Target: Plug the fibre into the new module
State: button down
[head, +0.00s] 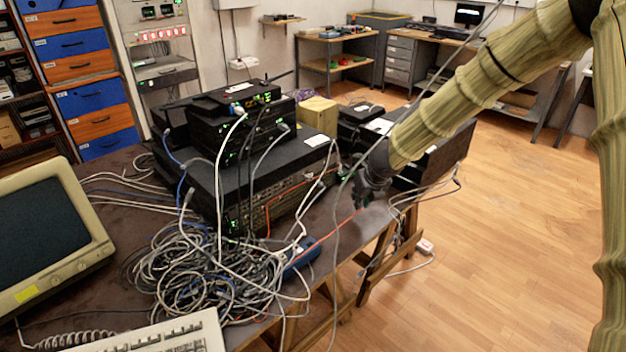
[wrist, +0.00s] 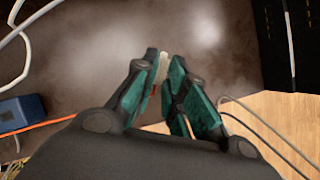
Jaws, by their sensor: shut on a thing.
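My gripper (head: 366,192) is over the front edge of the table, right of the big black rack unit (head: 285,190). In the wrist view my gripper (wrist: 162,80) is shut on a small pale piece (wrist: 162,68), which appears to be the fibre's plug; the fingers hide most of it. The orange fibre (head: 332,233) runs from near the blue box up toward my gripper; part of it shows in the wrist view (wrist: 42,124). Another orange line runs across the rack unit's front. I cannot make out which port holds the new module.
A grey cable tangle (head: 205,270) and a blue box (head: 303,257) lie on the table (head: 110,225). Smaller black units (head: 240,120) are stacked on the rack unit. Another black unit (head: 440,155) stands behind my gripper. Loose grey cables hang near my gripper.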

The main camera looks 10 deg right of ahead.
aim_at(310, 178)
jog(key=shift+w+a+r+n+p, duration=0.3)
jog(key=shift+r+p, duration=0.3)
jog(key=shift+p, duration=0.65)
jog(key=w+a+r+n+y+p, duration=0.1)
jog(key=w+a+n+p, duration=0.1)
jog(key=a+p, duration=0.3)
jog(key=w+a+r+n+g+y+p, duration=0.1)
jog(key=a+p, duration=0.4)
jog(key=p, duration=0.7)
jog(key=shift+w+a+r+n+y, duration=0.25)
jog(key=shift+w+r+n, duration=0.45)
jog(key=shift+n, duration=0.4)
